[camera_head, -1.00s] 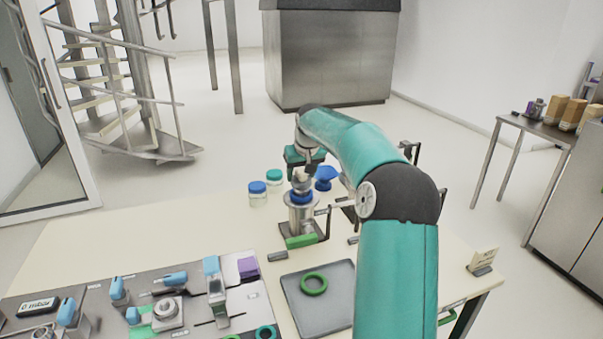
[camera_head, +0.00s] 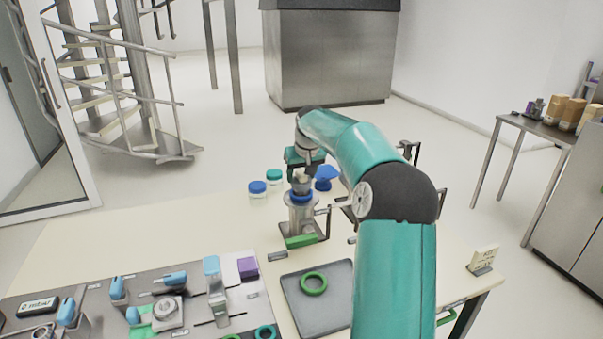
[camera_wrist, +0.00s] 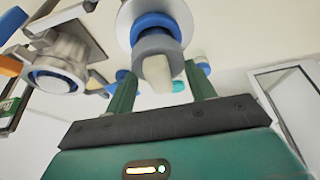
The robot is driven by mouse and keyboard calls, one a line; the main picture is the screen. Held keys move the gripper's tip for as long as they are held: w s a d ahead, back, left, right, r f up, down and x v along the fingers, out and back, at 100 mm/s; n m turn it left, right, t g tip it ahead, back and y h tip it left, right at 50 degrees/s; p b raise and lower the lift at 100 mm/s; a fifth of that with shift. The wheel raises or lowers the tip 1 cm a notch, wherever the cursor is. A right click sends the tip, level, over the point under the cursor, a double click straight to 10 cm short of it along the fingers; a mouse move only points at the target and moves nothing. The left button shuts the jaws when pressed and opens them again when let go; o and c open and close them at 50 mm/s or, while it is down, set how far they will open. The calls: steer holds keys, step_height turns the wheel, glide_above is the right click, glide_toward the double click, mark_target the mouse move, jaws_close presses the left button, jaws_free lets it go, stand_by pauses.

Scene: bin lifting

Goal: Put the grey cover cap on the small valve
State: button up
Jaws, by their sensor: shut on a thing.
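The grey cover cap (camera_wrist: 158,43) is a round grey piece with a pale knob, held between the two green fingers of my gripper (camera_wrist: 160,72). It also shows as a grey piece (camera_head: 301,184) in the head view. It is in line with the top of a metal valve with a blue ring (camera_head: 301,210), standing upright on the table. In the wrist view the cap meets or nearly meets the blue ring (camera_wrist: 151,22); I cannot tell whether it is fully seated. My gripper's fingers are mostly hidden in the head view.
Another metal fitting with a blue ring (camera_wrist: 58,72) is beside the fingers in the wrist view. Jars with blue (camera_head: 257,188) and teal (camera_head: 274,176) lids stand behind the valve. A grey tray (camera_head: 335,317) with a green ring (camera_head: 314,283) lies in front.

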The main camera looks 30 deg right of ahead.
steer(key=shift+f, duration=0.8)
stand_by(2.2)
steer(key=o, duration=1)
steer(key=shift+c, duration=0.2)
steer(key=shift+o, duration=0.4)
steer(key=o, duration=0.4)
steer(key=shift+c, duration=0.2)
steer(key=shift+r, duration=3.2)
steer(key=shift+s, duration=0.1)
